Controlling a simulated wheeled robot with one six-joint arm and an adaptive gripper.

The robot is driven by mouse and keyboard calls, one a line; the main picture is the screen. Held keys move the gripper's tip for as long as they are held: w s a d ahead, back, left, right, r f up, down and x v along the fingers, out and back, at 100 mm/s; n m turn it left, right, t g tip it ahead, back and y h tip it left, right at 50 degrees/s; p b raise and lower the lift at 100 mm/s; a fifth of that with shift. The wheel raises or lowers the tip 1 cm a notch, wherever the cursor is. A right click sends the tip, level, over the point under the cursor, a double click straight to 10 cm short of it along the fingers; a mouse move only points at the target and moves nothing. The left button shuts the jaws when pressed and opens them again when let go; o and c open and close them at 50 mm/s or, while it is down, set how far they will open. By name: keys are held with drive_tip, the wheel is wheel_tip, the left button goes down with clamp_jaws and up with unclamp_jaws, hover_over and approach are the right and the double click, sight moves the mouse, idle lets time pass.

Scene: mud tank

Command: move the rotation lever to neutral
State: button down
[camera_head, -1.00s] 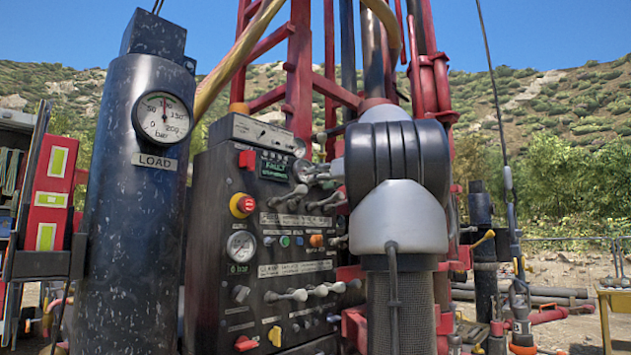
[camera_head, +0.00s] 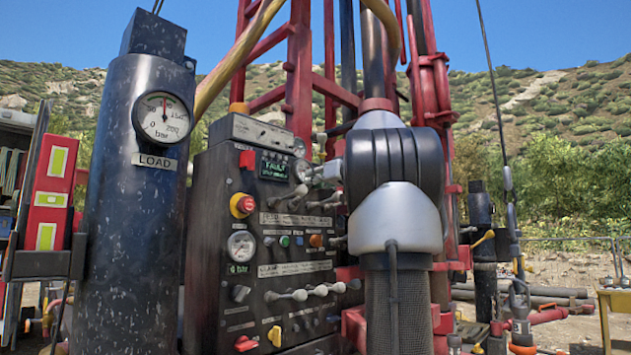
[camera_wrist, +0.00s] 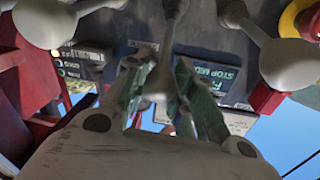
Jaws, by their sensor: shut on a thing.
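The control panel (camera_head: 212,250) stands left of my arm, with an upper row of levers. In the wrist view my gripper (camera_wrist: 163,82) has its two fingers closed around the pale stem of a lever, which I take to be the rotation lever (camera_wrist: 168,48), second in the row. A neighbouring lever with a round grey knob (camera_wrist: 288,62) is to its right, and another (camera_wrist: 45,20) to its left. In the head view my wrist covers part of this row, so the held lever's exact angle cannot be told.
A red-yellow stop button (camera_head: 242,205) sits left of the upper levers. A lower row of levers (camera_head: 300,294) runs below. A dark cylinder with a pressure gauge (camera_head: 163,117) stands at left. The red mast (camera_head: 300,70) rises behind.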

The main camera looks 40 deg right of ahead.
drive_tip(key=f, duration=0.1)
drive_tip(key=s+f, duration=0.1)
drive_tip(key=f, duration=0.1)
drive_tip(key=s+f, duration=0.1)
drive_tip(key=f, duration=0.1)
drive_tip(key=shift+d, duration=0.15)
drive_tip(key=c, duration=1.2)
unclamp_jaws()
drive_tip(key=shift+o, duration=0.2)
drive_tip(key=shift+s+r, duration=0.1)
drive_tip(key=s, duration=1.2)
drive_tip(key=shift+d, duration=0.15)
drive_tip(key=shift+w, duration=0.1)
